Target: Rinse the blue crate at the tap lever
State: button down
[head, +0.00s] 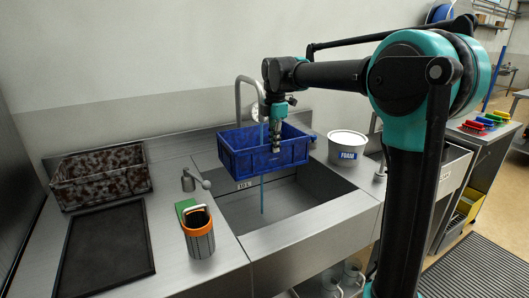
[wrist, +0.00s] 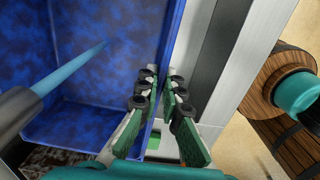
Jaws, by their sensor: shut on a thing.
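The blue crate (head: 240,160) hangs over the sink (head: 240,212) in the head view, apart from its floor. Its inside (wrist: 105,45) shows darker blotches in the wrist view. My gripper (head: 276,147) is shut on the crate's wall; the wrist view shows the fingers (wrist: 160,95) on either side of it. The tap (head: 239,92) arches over the crate. A light blue stream (wrist: 75,65) runs into the crate in the wrist view and shows below it in the head view. A lever with a round knob (head: 206,184) stands left of the sink.
A brown-mottled crate (head: 100,176) and a black mat (head: 105,250) lie on the left counter. An orange-rimmed container (head: 200,240) stands at the sink's front left. A white FOAM tub (head: 348,146) stands right of the crate. The sink below the crate is clear.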

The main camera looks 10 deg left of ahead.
jog(key=shift+w+d, duration=0.15)
jog(key=shift+d, duration=0.3)
jog(key=shift+a, duration=0.1)
jog(key=shift+a, duration=0.45)
jog(key=shift+d, duration=0.15)
jog(key=shift+d, duration=0.4)
jog(key=shift+a, duration=0.55)
dwell(0.3)
jog(key=shift+s, duration=0.2)
